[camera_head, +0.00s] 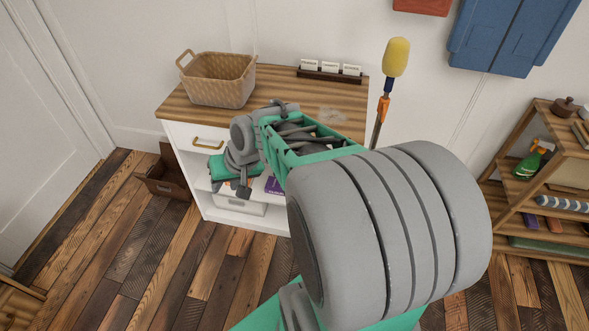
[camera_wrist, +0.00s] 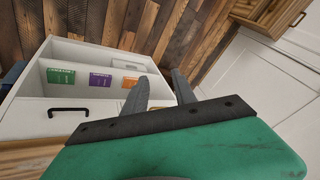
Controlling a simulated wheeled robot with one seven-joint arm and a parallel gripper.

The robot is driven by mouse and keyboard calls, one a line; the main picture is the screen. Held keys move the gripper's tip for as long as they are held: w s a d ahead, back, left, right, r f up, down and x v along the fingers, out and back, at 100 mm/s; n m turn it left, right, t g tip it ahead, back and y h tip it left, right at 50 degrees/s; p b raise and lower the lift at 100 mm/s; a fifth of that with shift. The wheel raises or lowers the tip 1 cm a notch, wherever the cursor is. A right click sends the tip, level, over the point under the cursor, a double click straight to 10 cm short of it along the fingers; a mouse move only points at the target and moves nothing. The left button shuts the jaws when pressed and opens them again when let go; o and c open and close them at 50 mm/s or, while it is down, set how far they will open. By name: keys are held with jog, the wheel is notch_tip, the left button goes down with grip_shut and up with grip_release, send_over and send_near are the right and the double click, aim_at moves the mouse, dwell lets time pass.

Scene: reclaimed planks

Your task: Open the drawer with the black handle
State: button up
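In the head view my arm hides the black handle. The green gripper body (camera_head: 228,167) shows in front of the cabinet's left part, near another drawer's brass handle (camera_head: 209,144).
The white cabinet (camera_head: 189,134) carries a wicker basket (camera_head: 218,80) and a card holder (camera_head: 330,72) on its wooden top. A wooden shelf rack (camera_head: 505,192) stands at right.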

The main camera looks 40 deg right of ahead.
jog(key=w+d+f+m+t+b, duration=0.3)
jog(key=d+f+m+t+b, duration=0.15)
jog(key=d+f, duration=0.45)
jog(key=w+d+f+m+t+b, duration=0.25)
jog(key=d+f+m+b, duration=0.35)
jog(key=d+f, duration=0.35)
jog(key=s+d+f+m+t+h+b, duration=0.1)
jog(key=s+d+m+t+h+b, duration=0.3)
jog(key=d+m, duration=0.55)
jog(key=w+d, duration=0.1)
jog(key=w, duration=0.1)
jog(key=w+d+n, duration=0.1)
jog(key=w, duration=0.1)
jog(key=w+d+f+n, duration=0.1)
jog(key=w, duration=0.1)
jog(key=shift+w+d, duration=0.15)
jog(key=shift+w, duration=0.05)
jog(key=shift+c, duration=0.4)
grip_shut()
